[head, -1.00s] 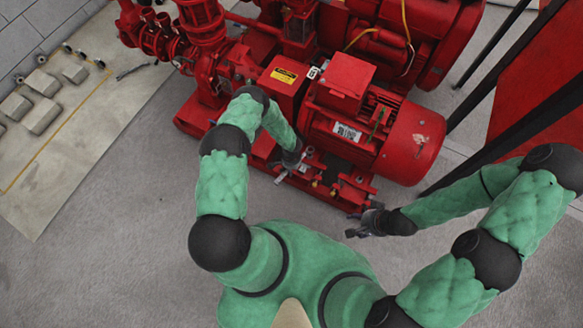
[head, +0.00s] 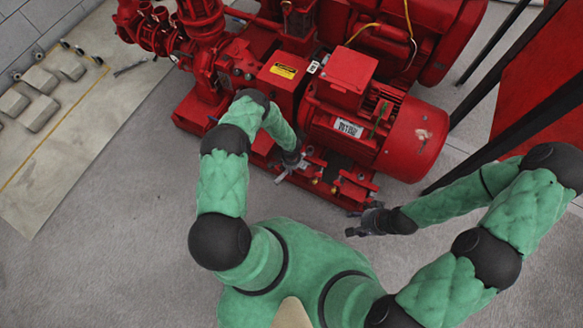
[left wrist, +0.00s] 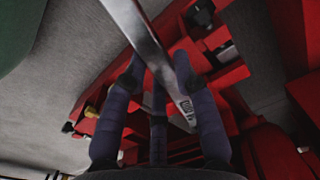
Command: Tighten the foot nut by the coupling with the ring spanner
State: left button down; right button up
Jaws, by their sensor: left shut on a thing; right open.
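My left gripper (head: 288,168) is low at the near edge of the red pump base, in front of the motor (head: 375,130). In the left wrist view its fingers (left wrist: 158,72) are shut on a grey metal spanner (left wrist: 150,38), which runs from the top of the picture down between them. The spanner's far end is cut off by the picture edge. A dark nut or bolt head (left wrist: 201,13) sits on a red foot beyond the spanner, apart from it in the picture. I cannot tell whether the spanner's ring is on a nut. My right gripper (head: 364,223) is open and empty, off the base's right corner.
The red pump (head: 205,50) and the box with a yellow label (head: 280,75) stand behind my left arm. Dark posts and a red panel (head: 535,95) stand at the right. A pale mat (head: 75,130) with several blocks lies at the left. The near floor is clear.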

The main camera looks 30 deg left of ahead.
pick_arm(q)
jog(key=shift+f, duration=1.35)
jog(key=shift+w+a, duration=0.1)
jog(key=shift+a, duration=0.05)
dwell(0.3)
jog(key=w+a+m, duration=0.9)
jog(key=w+m, duration=0.1)
jog(key=m, duration=0.2)
jog(key=shift+w+a, duration=0.2)
jog(key=shift+a, duration=0.15)
dwell(1.1)
jog(key=shift+r, duration=0.1)
jog(key=shift+s+d, duration=0.1)
jog(key=shift+s, duration=0.3)
dwell(0.9)
